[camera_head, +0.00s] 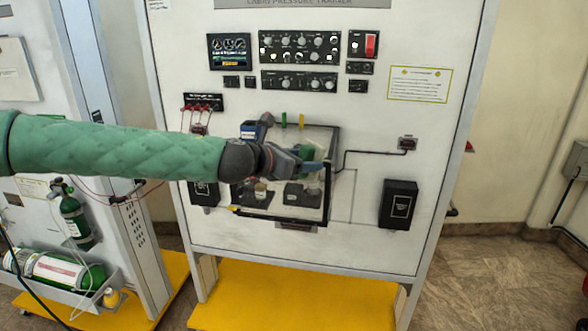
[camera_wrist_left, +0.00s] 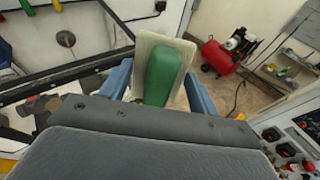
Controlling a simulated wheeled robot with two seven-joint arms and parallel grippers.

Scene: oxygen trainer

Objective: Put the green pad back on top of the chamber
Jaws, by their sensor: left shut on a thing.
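The green pad (camera_head: 306,151) shows as a small green patch at my left gripper (camera_head: 302,160), in front of the chamber (camera_head: 328,195). The chamber is a clear box with a black frame on the trainer panel. In the left wrist view the green pad (camera_wrist_left: 164,74) sits on a pale backing plate (camera_wrist_left: 150,52) between the blue fingers of my left gripper (camera_wrist_left: 158,88), which is shut on it. The dark gripper body hides the pad's lower end. A dark frame bar (camera_wrist_left: 60,76) runs left of the fingers. My left forearm covers part of the panel. My right gripper is not in view.
A yellow base (camera_head: 290,300) lies below. A green cylinder (camera_head: 75,217) hangs on the left cart. A red compressor (camera_wrist_left: 225,58) stands far off in the wrist view.

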